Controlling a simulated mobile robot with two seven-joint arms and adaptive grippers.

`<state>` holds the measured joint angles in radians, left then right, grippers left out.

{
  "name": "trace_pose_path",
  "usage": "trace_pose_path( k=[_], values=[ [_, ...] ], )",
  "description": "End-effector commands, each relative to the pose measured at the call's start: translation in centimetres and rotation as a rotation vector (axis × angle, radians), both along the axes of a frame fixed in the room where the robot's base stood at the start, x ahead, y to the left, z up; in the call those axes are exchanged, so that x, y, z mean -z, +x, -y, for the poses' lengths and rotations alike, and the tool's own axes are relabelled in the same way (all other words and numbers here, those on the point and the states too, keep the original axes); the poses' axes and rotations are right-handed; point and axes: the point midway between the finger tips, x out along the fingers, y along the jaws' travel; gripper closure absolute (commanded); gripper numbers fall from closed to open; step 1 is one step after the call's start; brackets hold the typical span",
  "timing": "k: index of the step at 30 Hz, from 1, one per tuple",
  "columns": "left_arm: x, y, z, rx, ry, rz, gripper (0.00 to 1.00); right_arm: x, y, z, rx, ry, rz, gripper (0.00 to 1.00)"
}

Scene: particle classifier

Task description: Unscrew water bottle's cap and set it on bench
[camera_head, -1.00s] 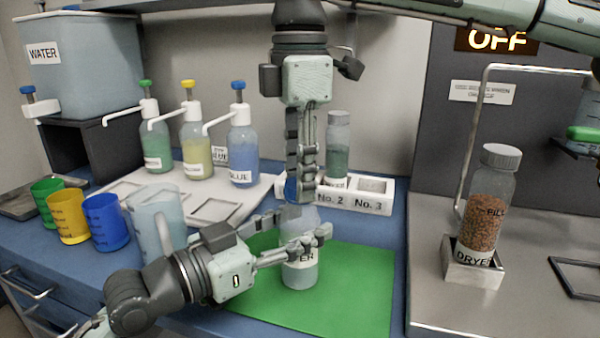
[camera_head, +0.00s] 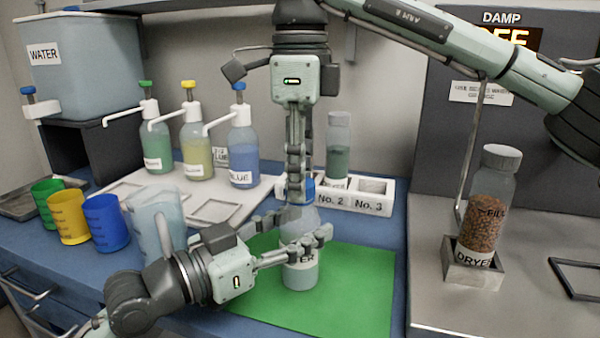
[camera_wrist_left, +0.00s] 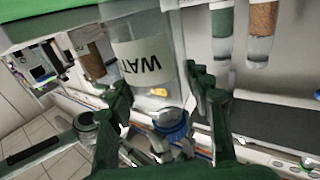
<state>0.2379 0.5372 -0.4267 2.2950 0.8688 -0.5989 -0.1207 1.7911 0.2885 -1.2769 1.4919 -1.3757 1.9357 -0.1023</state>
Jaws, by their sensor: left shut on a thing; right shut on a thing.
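The clear water bottle (camera_head: 300,276) stands upright on the green mat (camera_head: 360,285). My left gripper (camera_head: 312,228) is shut around its upper body from the left. The left wrist view shows the bottle upside down with its "WAT" label (camera_wrist_left: 142,62) between my fingers (camera_wrist_left: 160,100). The blue cap (camera_head: 308,186) is at the bottle's top, and it also shows in the left wrist view (camera_wrist_left: 172,122). My right gripper (camera_head: 296,192) points straight down and is shut on the cap, hiding part of it. I cannot tell whether the cap is still threaded on.
Blue, yellow and green cups (camera_head: 107,222) and a clear jug (camera_head: 156,225) stand left on the blue bench. Pump bottles (camera_head: 243,155) stand behind. A numbered rack (camera_head: 352,198) is behind the bottle. A pellet bottle (camera_head: 487,210) stands right. The mat's right part is clear.

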Motion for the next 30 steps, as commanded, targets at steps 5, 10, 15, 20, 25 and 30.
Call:
trace_pose_path(
  k=[5, 10, 15, 20, 25, 30],
  values=[
    [-0.01, -0.02, 0.02, 0.000, 0.000, 0.000, 1.00, 0.01, -0.02, -0.01, -0.456, 0.001, -0.001, 1.00],
    [-0.01, -0.02, 0.01, 0.000, 0.000, 0.000, 1.00, -0.02, 0.01, -0.03, -0.897, 0.000, 0.001, 1.00],
    [-0.01, -0.02, 0.01, 0.000, 0.000, 0.000, 1.00, -0.07, -0.02, -0.01, -1.337, 0.000, 0.000, 1.00],
    [-0.01, -0.02, 0.01, 0.000, 0.000, 0.000, 1.00, -0.10, 0.01, -0.01, -1.684, -0.001, 0.002, 1.00],
    [-0.01, -0.02, 0.02, 0.001, 0.000, 0.000, 1.00, -0.11, 0.03, 0.01, -1.866, -0.001, 0.002, 1.00],
    [-0.01, -0.02, 0.02, 0.001, 0.000, 0.000, 1.00, -0.11, 0.03, 0.02, -1.879, -0.001, 0.001, 1.00]
  ],
)
